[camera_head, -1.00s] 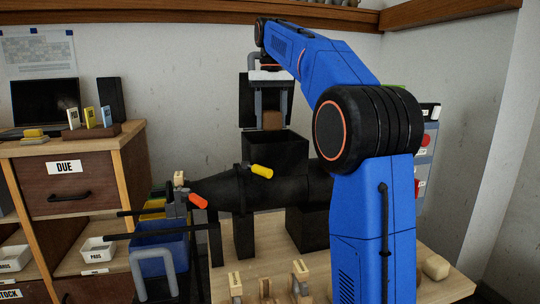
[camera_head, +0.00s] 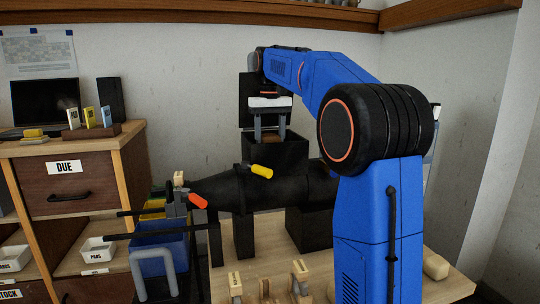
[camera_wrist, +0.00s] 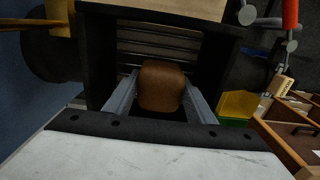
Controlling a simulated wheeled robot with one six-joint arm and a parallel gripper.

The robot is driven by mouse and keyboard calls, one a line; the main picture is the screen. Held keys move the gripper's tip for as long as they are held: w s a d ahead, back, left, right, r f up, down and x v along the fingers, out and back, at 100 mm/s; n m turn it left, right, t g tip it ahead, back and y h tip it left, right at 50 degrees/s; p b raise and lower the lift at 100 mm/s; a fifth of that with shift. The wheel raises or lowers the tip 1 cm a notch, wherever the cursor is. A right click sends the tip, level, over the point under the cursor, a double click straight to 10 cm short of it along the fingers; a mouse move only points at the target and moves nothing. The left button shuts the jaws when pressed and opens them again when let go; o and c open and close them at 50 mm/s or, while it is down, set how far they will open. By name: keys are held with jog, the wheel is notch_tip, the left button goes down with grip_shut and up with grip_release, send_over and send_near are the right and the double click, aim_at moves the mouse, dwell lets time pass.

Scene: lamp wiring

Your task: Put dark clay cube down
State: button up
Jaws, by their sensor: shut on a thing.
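The dark clay cube (camera_wrist: 161,86) is brown with rounded edges and sits between the two fingers of my gripper (camera_wrist: 160,95) in the wrist view. In the head view my gripper (camera_head: 270,135) points down into the top of a black open box (camera_head: 275,160) on the dark lathe-like machine. Only a small brown strip of the cube (camera_head: 269,138) shows there, at the box rim. The gripper is shut on the cube. Slatted bars show beyond the cube inside the box in the wrist view. Whether the cube touches anything below is hidden.
The black machine (camera_head: 220,190) has orange and yellow handles and stands on a wooden table (camera_head: 250,262). A raised black lid (camera_head: 247,100) stands behind the box. Wooden blocks (camera_head: 300,272) stand at the front. A drawer cabinet (camera_head: 80,180) and blue bin (camera_head: 160,250) are left.

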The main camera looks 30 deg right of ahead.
jog(key=shift+f, duration=2.05)
jog(key=o, duration=1.5)
jog(key=shift+f, duration=0.1)
notch_tip(320, 180, up, 12)
jog(key=shift+r, duration=0.15)
